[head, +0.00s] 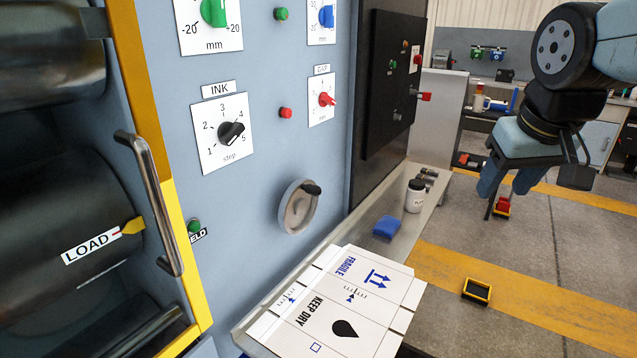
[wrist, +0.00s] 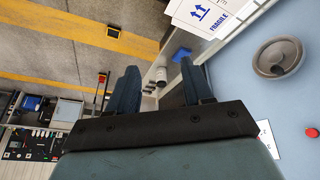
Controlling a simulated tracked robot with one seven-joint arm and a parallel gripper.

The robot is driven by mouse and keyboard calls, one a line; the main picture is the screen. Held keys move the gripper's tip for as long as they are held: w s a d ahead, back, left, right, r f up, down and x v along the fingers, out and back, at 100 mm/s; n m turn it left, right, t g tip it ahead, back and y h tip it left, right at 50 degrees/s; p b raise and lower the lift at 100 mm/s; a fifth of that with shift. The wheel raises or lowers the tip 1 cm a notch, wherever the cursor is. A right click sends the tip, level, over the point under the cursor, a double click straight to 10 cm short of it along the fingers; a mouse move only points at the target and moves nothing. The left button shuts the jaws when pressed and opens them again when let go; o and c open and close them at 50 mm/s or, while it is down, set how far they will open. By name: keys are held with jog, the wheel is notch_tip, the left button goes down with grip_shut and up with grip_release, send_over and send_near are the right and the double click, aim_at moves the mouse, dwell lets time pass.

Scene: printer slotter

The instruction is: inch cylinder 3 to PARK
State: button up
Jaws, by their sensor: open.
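A large dark cylinder (head: 60,235) lies inside the machine at the left of the head view. It bears a white LOAD label (head: 90,243) lined up with a yellow pointer (head: 132,226). No PARK mark shows, and no number on the cylinder is visible. Another cylinder (head: 50,55) lies above it, partly cut off. A green button (head: 194,226) with a partly hidden label is on the panel beside the opening. My gripper (head: 508,190) is open and empty at the upper right, well away from the machine. Its fingers (wrist: 158,75) also show apart in the wrist view.
A yellow-edged guard with a metal handle (head: 152,205) borders the opening. The panel carries an INK knob (head: 231,133), other dials, and a handwheel (head: 299,206). A shelf holds a printed carton sheet (head: 345,300), blue sponge (head: 388,226) and white jar (head: 415,196). A yellow-black item (head: 477,290) lies on the floor.

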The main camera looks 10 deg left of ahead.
jog(key=w+a+r+n+g, duration=0.1)
jog(key=w+a+r+n, duration=0.2)
jog(key=a, duration=0.4)
jog(key=w+a+r+n+g, duration=0.1)
jog(key=w+a+n, duration=0.1)
jog(key=w+a, duration=0.45)
jog(key=n+h, duration=0.1)
jog(key=n, duration=0.5)
send_near(314, 187)
jog(key=shift+g, duration=0.4)
jog(key=f, duration=0.3)
jog(key=w+f, duration=0.1)
jog(key=f, duration=0.1)
jog(key=w+f, duration=0.1)
jog(key=f, duration=0.2)
jog(key=shift+w+f, duration=0.2)
jog(key=shift+f, duration=0.15)
grip_shut()
jog(key=shift+d+f, duration=0.15)
jog(key=shift+d, duration=0.2)
jog(key=shift+a, duration=0.4)
